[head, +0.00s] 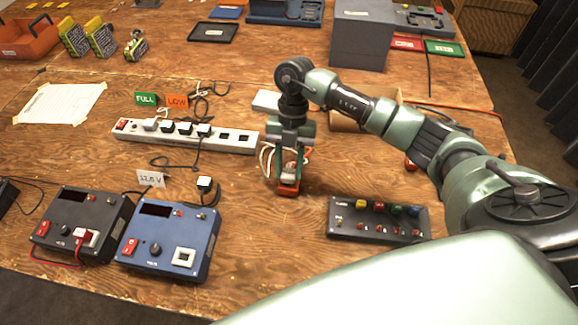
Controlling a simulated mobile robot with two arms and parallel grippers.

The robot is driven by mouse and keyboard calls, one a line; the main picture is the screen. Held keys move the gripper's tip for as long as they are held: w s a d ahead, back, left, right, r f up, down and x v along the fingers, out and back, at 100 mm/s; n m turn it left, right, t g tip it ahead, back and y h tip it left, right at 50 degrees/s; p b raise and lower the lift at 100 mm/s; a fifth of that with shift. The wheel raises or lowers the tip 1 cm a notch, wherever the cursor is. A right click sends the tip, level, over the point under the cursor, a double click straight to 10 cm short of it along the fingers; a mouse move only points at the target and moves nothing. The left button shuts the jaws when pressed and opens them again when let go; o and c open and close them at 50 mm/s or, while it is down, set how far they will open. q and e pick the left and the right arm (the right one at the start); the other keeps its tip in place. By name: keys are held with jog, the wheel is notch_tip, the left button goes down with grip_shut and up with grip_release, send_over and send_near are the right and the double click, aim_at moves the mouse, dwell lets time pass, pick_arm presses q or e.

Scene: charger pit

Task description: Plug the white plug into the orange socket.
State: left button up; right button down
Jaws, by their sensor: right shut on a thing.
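My right gripper (288,180) points down at the middle of the table. It is shut on what looks like the white plug (290,168), mostly hidden by the fingers, with a white cord (266,160) looping at its left. A small orange-red block (288,188), which may be the orange socket, shows right at the fingertips. I cannot tell whether plug and block are joined or only close together. My left gripper is not in view.
A blue device (170,238) and a dark device (80,222) stand front left. A black button box (378,218) stands right. Bare wood lies between the blue device and the button box.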

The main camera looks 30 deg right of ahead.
jog(key=shift+f, duration=0.7)
dwell(1.6)
jog(key=c, duration=0.6)
grip_release()
jog(key=shift+r, duration=0.15)
jog(key=shift+r+p, duration=3)
jog(key=shift+r, duration=0.7)
jog(key=shift+f, duration=0.1)
